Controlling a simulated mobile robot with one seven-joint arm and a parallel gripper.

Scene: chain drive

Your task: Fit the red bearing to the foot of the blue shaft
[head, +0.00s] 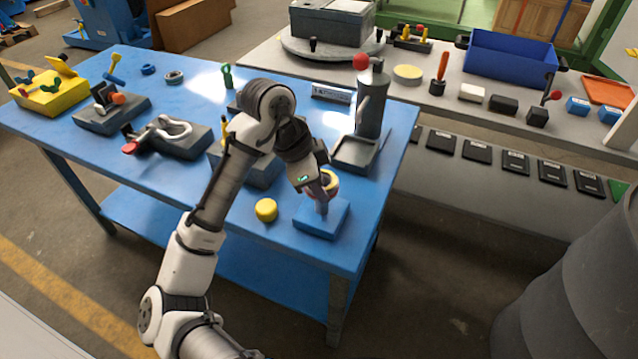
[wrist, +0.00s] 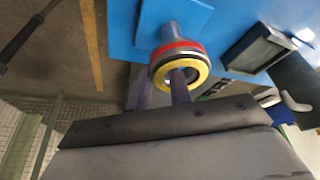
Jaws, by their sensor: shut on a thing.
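The red bearing (wrist: 180,62) is a ring with a red side and a yellow face in the wrist view. It also shows in the head view (head: 331,182), partly hidden by my gripper. My gripper (head: 319,188) is shut on the bearing's wall; in the wrist view one finger reaches into the opening and the other lies outside the ring. The blue shaft (wrist: 170,32) looks purplish and stands on a blue block (head: 322,218). The bearing is at the shaft's upper end; I cannot tell whether it is around the shaft or just above it.
A yellow round cap (head: 266,210) stands left of the block on the blue table (head: 250,225), near the front edge. A dark tray (head: 357,153) and a grey cylinder post (head: 371,105) stand behind. Several grey fixtures fill the table's left; a bench (head: 430,98) is beyond.

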